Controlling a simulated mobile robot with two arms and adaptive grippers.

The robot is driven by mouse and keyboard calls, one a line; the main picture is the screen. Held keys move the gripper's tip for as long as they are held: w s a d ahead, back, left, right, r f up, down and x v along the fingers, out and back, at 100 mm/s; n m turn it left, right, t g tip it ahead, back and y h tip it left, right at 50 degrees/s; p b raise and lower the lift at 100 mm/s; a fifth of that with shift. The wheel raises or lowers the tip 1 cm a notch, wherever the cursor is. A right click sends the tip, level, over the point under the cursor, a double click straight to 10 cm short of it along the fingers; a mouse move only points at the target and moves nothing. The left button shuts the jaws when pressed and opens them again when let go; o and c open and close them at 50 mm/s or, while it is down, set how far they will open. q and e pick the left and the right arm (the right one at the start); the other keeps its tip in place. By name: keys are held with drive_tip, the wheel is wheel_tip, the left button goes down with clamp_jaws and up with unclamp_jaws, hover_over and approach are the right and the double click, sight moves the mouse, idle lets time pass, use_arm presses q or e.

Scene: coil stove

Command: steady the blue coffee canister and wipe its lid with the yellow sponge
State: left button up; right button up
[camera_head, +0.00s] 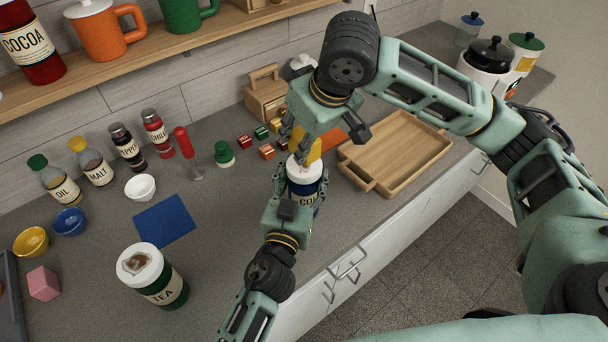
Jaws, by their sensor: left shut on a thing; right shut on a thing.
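The blue coffee canister (318,190) stands upright on the grey counter, its label partly hidden. My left gripper (292,192) is shut on its body from the near side. The white lid (305,172) shows only in part. The yellow sponge (315,151) is in my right gripper (303,150), which is shut on it from above, right over the lid. The sponge appears to meet the lid's far side, but the gripper hides the contact.
A wooden tray (371,187) lies close to the right of the canister. A green tea canister (174,292) with a stained white lid and a blue cloth (164,221) are to the left. Small spice boxes (267,152) and a green-topped jar (224,154) stand behind.

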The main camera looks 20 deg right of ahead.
use_arm(q)
drive_tip(key=shift+c, duration=0.9)
drive_tip(key=o, duration=1.4)
drive_tip(key=shift+c, duration=0.2)
drive_tip(key=v, duration=1.2)
drive_tip(key=shift+f, duration=0.1)
